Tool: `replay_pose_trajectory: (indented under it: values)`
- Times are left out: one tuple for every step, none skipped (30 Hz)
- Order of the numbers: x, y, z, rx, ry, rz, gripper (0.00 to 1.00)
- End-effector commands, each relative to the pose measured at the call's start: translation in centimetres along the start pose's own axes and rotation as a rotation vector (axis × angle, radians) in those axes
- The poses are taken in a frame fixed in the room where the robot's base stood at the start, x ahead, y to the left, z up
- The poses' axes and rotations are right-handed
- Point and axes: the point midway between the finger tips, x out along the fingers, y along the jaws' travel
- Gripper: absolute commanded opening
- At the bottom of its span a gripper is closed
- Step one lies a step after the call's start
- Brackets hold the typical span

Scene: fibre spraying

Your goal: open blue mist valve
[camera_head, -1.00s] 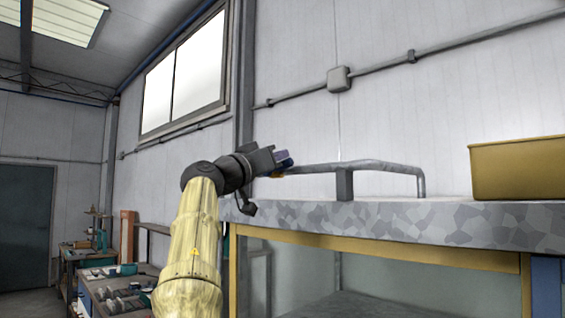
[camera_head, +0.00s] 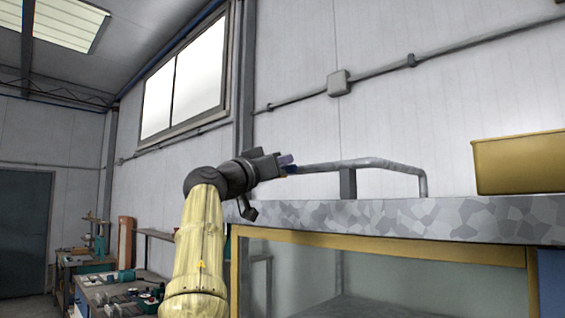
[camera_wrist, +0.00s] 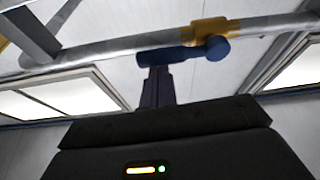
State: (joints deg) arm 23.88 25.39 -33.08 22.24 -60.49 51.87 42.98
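The blue valve handle (camera_wrist: 180,57) is a short bar on a yellow valve body (camera_wrist: 210,30) on a grey pipe, seen close up in the wrist view. My gripper (camera_wrist: 156,75) reaches up to the left part of the handle; its dark fingers show as one narrow pair, close together. The fingertips overlap the handle in the picture, and I cannot tell whether they touch it or hold it. In the head view my gripper (camera_head: 287,162) is at the left end of the bent grey pipe (camera_head: 345,164); the valve is mostly hidden there.
The pipe stands on a post above a grey-patterned bench top (camera_head: 420,215) with a yellow frame. A yellow box (camera_head: 520,163) sits at its right end. A cluttered workbench (camera_head: 120,290) is at the lower left.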

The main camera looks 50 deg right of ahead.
Motion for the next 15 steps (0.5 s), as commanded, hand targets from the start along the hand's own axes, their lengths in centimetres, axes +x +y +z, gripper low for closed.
replay_pose_trajectory:
  values:
    - [0.1,-0.1,0.2,-0.002,-0.006,0.0,0.0]
    - [0.1,-0.1,0.1,-0.002,-0.006,0.0,0.0]
    - [0.1,-0.1,0.0,-0.002,-0.006,0.0,0.0]
    - [0.2,-0.1,-0.2,-0.002,-0.006,0.001,0.0]
    - [0.3,-0.1,-0.4,-0.002,-0.005,0.001,0.0]
    - [0.4,0.0,-0.7,-0.002,-0.005,0.001,0.0]
    - [0.4,0.0,-0.9,-0.002,-0.004,0.001,0.0]
    - [0.5,0.1,-1.2,-0.002,-0.004,0.001,0.0]
    - [0.6,0.1,-1.6,-0.002,-0.003,0.001,0.0]
    - [0.7,0.1,-2.0,-0.001,-0.002,0.001,0.0]
    - [0.8,0.2,-2.3,-0.001,-0.002,0.0,0.0]
    - [0.9,0.2,-2.5,-0.001,-0.001,0.0,0.0]
    - [0.9,0.2,-2.6,-0.001,-0.001,0.0,0.0]
    - [1.0,0.2,-2.8,-0.001,-0.001,0.0,0.0]
    - [1.0,0.2,-3.1,-0.001,-0.001,-0.001,0.0]
